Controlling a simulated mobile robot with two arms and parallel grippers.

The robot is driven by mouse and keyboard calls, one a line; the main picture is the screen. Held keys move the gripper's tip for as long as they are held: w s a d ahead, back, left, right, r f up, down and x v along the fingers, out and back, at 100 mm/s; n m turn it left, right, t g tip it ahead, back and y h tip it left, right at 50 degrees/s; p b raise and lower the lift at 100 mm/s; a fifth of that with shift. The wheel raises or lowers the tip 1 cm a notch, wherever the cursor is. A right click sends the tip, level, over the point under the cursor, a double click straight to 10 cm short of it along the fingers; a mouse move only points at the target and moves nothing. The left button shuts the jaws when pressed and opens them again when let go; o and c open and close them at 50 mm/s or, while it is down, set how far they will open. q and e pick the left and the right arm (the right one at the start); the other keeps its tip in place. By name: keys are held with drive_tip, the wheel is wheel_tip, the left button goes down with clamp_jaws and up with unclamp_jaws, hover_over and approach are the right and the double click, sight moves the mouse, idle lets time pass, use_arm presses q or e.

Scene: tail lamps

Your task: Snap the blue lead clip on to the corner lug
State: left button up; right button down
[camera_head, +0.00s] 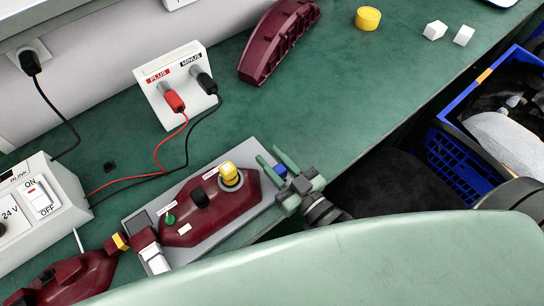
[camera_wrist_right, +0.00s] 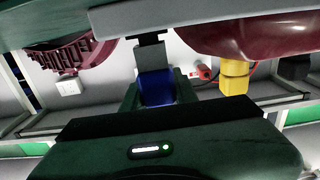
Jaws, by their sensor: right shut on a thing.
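The blue lead clip (camera_head: 280,171) is between the green fingers of my right gripper (camera_head: 283,168), at the right end of the grey board. In the right wrist view the blue clip (camera_wrist_right: 156,88) sits between the two fingers, and the gripper is shut on it. A small dark lug-like piece (camera_wrist_right: 150,52) at the grey board's edge lines up just above the clip there; I cannot tell whether they touch. The dark red tail lamp (camera_head: 205,210), with a yellow cap (camera_head: 230,174), lies on the grey board (camera_head: 262,206). My left gripper is not in view.
A terminal box (camera_head: 157,72) with red and black plugs stands behind the lamp, its leads running left to a power supply (camera_head: 38,205). Another dark red lamp part (camera_head: 277,38) lies at the back. A blue crate (camera_head: 447,160) is right of the bench.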

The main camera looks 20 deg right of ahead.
drive_tip(key=shift+f, duration=0.25)
idle(0.4)
drive_tip(key=shift+p, duration=0.3)
idle(0.3)
drive_tip(key=shift+p, duration=0.3)
drive_tip(key=shift+f, duration=0.1)
drive_tip(key=c, duration=1)
unclamp_jaws()
